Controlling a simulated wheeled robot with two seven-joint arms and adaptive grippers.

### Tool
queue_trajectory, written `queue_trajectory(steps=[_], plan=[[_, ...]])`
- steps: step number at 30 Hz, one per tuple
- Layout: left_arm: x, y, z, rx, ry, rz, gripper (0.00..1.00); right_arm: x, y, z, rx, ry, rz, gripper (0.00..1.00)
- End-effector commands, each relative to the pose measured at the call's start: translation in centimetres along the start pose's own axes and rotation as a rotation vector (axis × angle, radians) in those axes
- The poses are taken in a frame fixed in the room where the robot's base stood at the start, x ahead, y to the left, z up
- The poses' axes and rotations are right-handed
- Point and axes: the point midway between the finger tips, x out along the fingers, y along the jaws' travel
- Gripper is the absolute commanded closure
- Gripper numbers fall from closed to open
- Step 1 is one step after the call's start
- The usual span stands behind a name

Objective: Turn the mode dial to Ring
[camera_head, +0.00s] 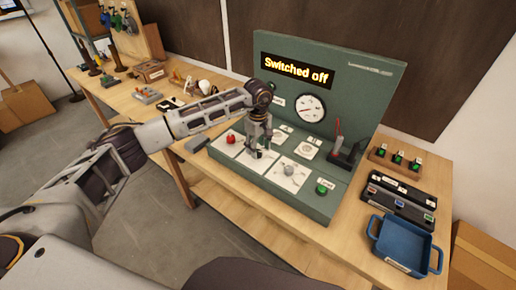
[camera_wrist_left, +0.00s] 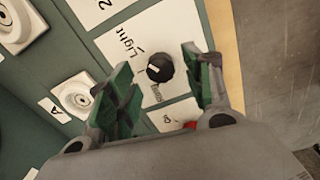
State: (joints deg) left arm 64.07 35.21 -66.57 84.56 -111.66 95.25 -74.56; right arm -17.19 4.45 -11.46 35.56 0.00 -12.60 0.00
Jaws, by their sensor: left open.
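The mode dial is a black round knob (camera_wrist_left: 160,67) with a pale mark, on a white plate in the left wrist view. The word Light is printed beside it; another small label by the knob is too blurred to read. My left gripper (camera_head: 259,150) points down over the console's sloped panel in the head view and largely hides the dial there. In the left wrist view my left gripper (camera_wrist_left: 157,75) is open, one green-padded finger on each side of the knob, with visible gaps. My right gripper is not in view.
The green console (camera_head: 345,85) shows "Switched off" on its display (camera_head: 297,70). A red button (camera_head: 231,138) sits left of the gripper, a grey knob (camera_head: 289,170) and a green button (camera_head: 321,189) right of it. A blue tray (camera_head: 405,245) stands at the table's right.

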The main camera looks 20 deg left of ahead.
Motion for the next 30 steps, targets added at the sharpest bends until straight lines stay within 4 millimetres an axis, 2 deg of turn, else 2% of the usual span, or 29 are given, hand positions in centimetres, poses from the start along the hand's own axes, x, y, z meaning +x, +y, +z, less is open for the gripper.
queue_trajectory(steps=[6,16,27,30], plan=[[1.4,0.0,0.0,0.0,0.0,-0.001,0.49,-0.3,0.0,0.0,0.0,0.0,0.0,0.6],[1.6,0.0,0.0,0.0,0.0,0.0,0.49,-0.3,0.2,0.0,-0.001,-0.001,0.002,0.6],[1.6,0.0,0.0,0.0,0.0,0.0,0.95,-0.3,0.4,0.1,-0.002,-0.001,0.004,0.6],[1.5,0.0,0.0,-0.001,0.0,0.0,0.95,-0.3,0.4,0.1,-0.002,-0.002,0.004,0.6]])
